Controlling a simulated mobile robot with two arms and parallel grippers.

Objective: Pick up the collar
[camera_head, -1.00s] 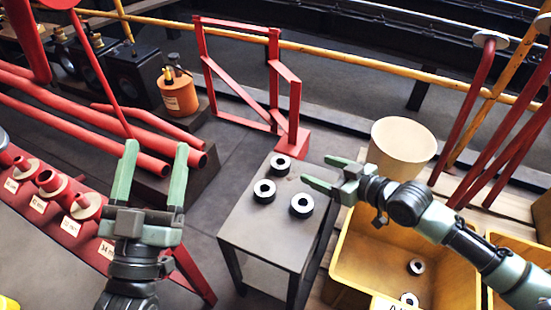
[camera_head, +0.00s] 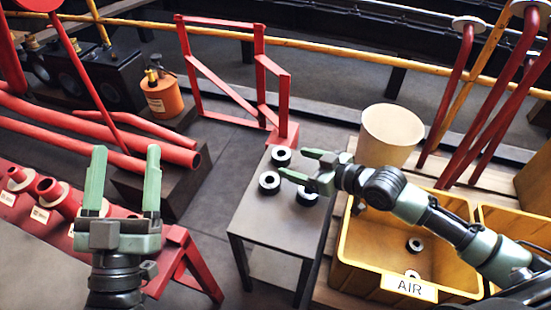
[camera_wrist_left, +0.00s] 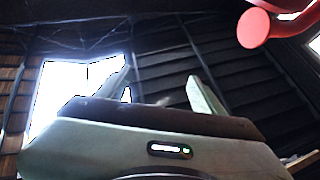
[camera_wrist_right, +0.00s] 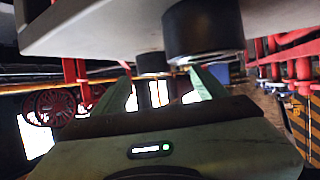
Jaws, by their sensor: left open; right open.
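Three black collars with pale ring tops stand on the small grey table (camera_head: 258,222) in the head view: a back one (camera_head: 282,154), a left one (camera_head: 269,182) and a right one (camera_head: 307,197). My right gripper (camera_head: 296,163) is open, reaching in from the right over the table. Its fingers point left towards the back and left collars and partly cover the right one. In the right wrist view, which looks upside down, a near collar (camera_wrist_right: 203,28) and a farther collar (camera_wrist_right: 153,63) show by the fingertips. My left gripper (camera_head: 125,152) is open and empty, away from the table.
A yellow bin (camera_head: 352,262) labelled AIR, with collars inside, stands right of the table. A cream bucket (camera_head: 390,135) is behind it. A red frame (camera_head: 188,60) stands behind the table. A red bench with flanged pipe pieces (camera_head: 52,192) and red pipes are at left.

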